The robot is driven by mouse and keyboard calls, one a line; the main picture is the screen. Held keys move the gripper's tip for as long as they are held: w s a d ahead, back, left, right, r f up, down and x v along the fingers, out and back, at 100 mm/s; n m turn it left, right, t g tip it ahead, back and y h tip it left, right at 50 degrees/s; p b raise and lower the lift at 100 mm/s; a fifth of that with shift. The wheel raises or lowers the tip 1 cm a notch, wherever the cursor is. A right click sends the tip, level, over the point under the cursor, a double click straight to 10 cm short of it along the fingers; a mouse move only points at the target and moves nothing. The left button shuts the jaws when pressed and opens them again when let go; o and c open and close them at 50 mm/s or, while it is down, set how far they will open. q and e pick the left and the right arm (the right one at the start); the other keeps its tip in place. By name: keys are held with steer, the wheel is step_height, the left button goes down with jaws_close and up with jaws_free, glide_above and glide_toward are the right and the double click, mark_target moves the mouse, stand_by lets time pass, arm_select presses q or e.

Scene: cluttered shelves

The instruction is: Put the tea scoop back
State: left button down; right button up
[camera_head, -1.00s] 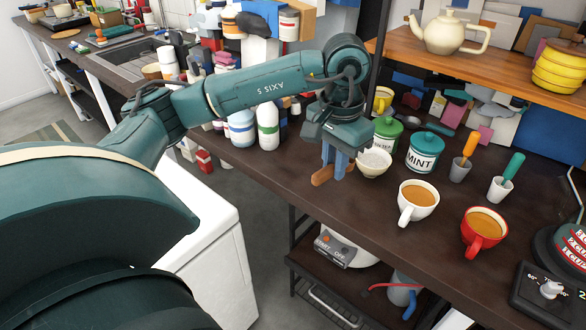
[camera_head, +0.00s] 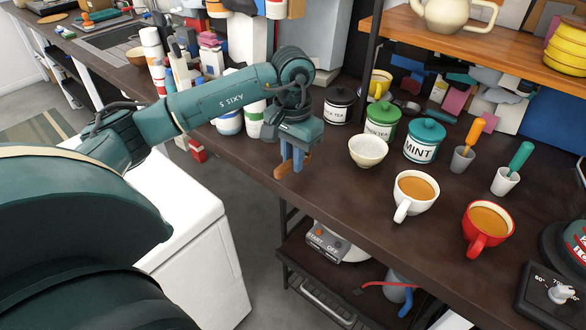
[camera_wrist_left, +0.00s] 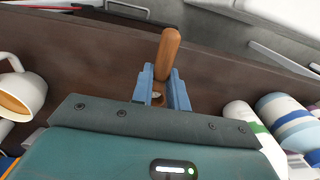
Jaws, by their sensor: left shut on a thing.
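My left gripper (camera_head: 293,160) is shut on the tea scoop (camera_head: 307,160), near the front edge of the counter, left of a cream bowl (camera_head: 368,151). In the left wrist view, the scoop's wooden handle (camera_wrist_left: 169,52) sticks out from between the two blue fingers (camera_wrist_left: 160,92). The scoop's other end is mostly hidden by the gripper. Behind the gripper stand a black tea canister (camera_head: 338,105), a green canister (camera_head: 381,122) and a teal MINT canister (camera_head: 424,141), all lidded. My right gripper is not in view.
A white cup of tea (camera_head: 414,192) and a red one (camera_head: 487,229) stand to the right. Two small pots hold an orange-handled tool (camera_head: 475,132) and a teal-handled tool (camera_head: 521,156). Bottles stand left of the gripper. The counter (camera_head: 340,196) is bare in front of the bowl.

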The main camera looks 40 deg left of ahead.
mark_target(293, 183)
arm_select(q)
steer(key=shift+f, duration=1.85)
steer(key=shift+f, duration=0.1)
steer(key=shift+f, duration=0.15)
steer(key=c, duration=1.4)
jaws_free()
steer(key=shift+o, duration=0.2)
step_height(293, 183, up, 13)
steer(key=shift+f, duration=0.2)
steer(key=shift+f, duration=0.1)
